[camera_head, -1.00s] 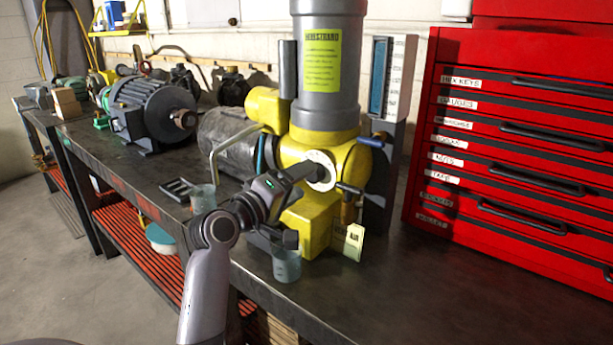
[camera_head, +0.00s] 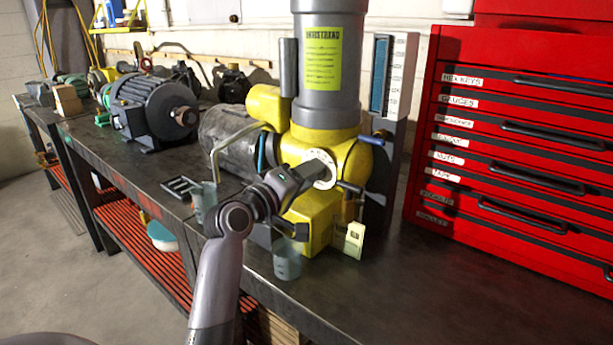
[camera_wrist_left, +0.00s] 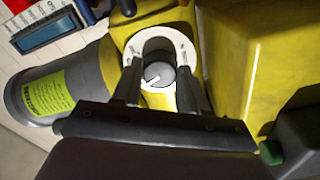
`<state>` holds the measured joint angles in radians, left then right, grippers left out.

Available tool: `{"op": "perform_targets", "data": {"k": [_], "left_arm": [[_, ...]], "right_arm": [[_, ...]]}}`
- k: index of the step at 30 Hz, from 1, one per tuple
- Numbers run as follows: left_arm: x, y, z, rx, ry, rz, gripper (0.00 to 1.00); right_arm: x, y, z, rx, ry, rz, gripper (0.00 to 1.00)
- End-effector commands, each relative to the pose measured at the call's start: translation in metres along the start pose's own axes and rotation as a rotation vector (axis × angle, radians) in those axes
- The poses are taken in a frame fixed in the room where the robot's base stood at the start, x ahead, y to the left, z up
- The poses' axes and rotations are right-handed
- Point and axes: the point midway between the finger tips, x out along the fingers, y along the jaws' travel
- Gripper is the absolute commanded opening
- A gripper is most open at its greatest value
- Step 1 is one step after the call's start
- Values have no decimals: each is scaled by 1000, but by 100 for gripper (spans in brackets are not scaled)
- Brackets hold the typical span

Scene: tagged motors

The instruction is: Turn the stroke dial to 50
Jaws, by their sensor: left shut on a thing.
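The stroke dial is on the yellow pump (camera_head: 318,220). Its white scale ring (camera_head: 326,164) faces me, and the knob in its middle is mostly hidden by my gripper in the head view. In the left wrist view the ring (camera_wrist_left: 183,48) surrounds a grey round knob (camera_wrist_left: 158,76) with a white pointer mark. My left gripper (camera_head: 318,186) reaches in from the left and is shut on the knob; in the wrist view its two fingers (camera_wrist_left: 161,85) stand on either side of it. The scale numbers are too small to read. My right gripper is not in view.
A yellow tag (camera_head: 354,240) hangs at the pump's lower right. Clear cups stand on the bench at the pump's front (camera_head: 287,262) and left (camera_head: 203,200). A red tool chest (camera_head: 520,150) stands at the right. The dark bench top (camera_head: 430,300) is bare in front.

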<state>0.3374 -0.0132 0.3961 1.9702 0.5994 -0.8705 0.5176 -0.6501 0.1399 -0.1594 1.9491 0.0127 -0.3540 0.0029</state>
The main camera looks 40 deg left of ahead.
Motion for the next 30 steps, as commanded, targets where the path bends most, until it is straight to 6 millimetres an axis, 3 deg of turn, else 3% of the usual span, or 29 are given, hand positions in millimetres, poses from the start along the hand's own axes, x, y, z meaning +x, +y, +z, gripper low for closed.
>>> {"op": "perform_targets", "data": {"k": [12, 23, 24, 26, 30], "left_arm": [[0, 0, -1, 362, -1, -2, 12], [0, 0, -1, 392, 2, 0, 12], [0, 0, -1, 391, 2, 0, 46], [0, 0, -1, 391, 2, 0, 65], [0, 0, 0, 390, 1, 0, 68]], "right_arm": [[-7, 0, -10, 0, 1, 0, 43], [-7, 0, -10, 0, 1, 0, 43], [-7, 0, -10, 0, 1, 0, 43], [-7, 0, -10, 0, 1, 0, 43], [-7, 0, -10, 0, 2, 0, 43]]}}
